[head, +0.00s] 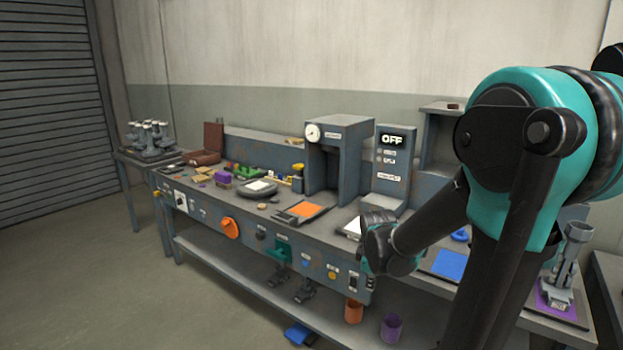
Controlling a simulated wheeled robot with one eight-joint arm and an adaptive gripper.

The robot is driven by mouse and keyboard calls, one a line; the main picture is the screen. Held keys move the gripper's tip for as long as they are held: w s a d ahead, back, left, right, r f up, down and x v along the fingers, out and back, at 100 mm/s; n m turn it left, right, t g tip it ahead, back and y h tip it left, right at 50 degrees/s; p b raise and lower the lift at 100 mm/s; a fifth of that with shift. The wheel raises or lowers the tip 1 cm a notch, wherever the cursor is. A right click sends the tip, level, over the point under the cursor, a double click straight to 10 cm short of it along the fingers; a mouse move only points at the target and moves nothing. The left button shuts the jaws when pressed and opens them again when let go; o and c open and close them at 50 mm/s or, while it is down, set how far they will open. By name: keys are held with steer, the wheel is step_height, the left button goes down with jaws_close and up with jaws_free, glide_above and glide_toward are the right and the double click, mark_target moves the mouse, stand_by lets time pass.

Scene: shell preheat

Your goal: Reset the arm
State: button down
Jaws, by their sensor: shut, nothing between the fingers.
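My arm fills the right side of the head view, with a large teal and black joint high up and black links running down and left. My gripper (377,243) is at the end of the dark link, in front of the workbench (330,232) near its front edge. It is shut and empty. Its fingers are small and dark here, so their exact pose is hard to make out. The arm hides part of the bench's right side.
A grey press-like unit with a gauge (345,135) and a box reading OFF (392,140) stand on the bench. An orange pad (304,209), a blue pad (450,264) and a purple pad (543,300) lie there. Open floor (130,270) is at left.

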steer(key=s+d+f+m, duration=0.1)
steer(key=s+f+m, duration=0.2)
steer(key=s+m, duration=1)
steer(key=shift+s+d+t+y, duration=0.15)
steer(key=shift+d+t+y, duration=0.15)
steer(key=shift+d+y, duration=0.1)
